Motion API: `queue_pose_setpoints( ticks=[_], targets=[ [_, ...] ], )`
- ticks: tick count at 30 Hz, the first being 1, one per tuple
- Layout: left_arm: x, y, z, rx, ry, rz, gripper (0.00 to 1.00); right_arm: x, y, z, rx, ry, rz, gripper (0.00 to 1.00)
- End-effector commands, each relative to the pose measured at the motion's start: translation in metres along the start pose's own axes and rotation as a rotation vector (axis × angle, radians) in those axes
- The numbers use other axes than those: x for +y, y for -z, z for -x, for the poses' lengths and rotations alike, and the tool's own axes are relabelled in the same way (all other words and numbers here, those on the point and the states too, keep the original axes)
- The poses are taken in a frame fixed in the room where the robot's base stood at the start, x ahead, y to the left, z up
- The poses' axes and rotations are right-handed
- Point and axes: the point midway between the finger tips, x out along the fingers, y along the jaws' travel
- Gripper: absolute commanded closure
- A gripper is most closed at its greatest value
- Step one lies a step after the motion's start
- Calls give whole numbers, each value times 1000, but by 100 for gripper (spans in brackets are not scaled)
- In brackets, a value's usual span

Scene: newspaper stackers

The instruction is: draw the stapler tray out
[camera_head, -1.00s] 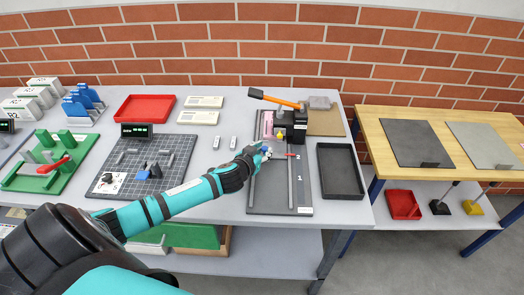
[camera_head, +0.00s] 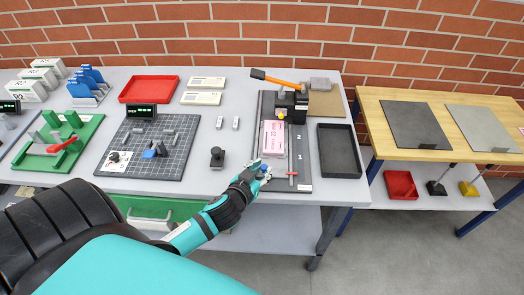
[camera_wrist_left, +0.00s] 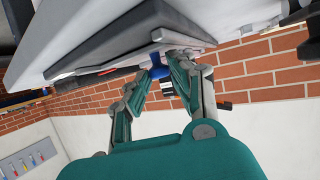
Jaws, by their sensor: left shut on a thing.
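The stapler (camera_head: 295,106), black with an orange lever (camera_head: 278,80), stands at the back of a dark grey base (camera_head: 302,178) with rails. In front of it lies the stapler tray with a pink-and-white printed stack (camera_head: 273,139) on it, mostly clear of the stapler head. My left gripper (camera_head: 262,171) is at the tray's front end, near the table's front edge, shut on a blue knob. The blue knob (camera_wrist_left: 158,70) shows between its fingers in the left wrist view. The tray's body is mostly hidden by the stack and my gripper. My right gripper is out of view.
A red-tipped stop (camera_head: 292,175) sits on the base right of the tray. A black tray (camera_head: 339,150) lies further right. A small black stamp-like object (camera_head: 217,157) stands left of the base. A grid board (camera_head: 185,150) lies further left.

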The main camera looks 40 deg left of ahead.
Motion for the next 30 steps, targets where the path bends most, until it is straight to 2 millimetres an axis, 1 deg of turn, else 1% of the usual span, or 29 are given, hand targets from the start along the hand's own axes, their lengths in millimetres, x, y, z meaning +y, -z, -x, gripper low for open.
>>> queue_pose_setpoints(
  ticks=[1, 3, 9, 22, 23, 27, 30],
  targets=[
    [3, -4, 8, -3, 1, 4, 100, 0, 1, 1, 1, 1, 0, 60],
    [7, -7, 15, -4, 1, 4, 100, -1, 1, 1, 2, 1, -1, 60],
    [12, -12, 28, 0, 1, 0, 100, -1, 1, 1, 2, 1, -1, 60],
    [14, -14, 31, -3, -2, 0, 100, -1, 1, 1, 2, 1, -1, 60],
    [15, -14, 31, -3, -2, 0, 75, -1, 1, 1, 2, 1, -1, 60],
    [14, -14, 31, -3, -2, 0, 57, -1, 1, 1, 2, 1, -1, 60],
    [14, -14, 30, -2, -1, 0, 56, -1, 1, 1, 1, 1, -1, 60]
  ],
)
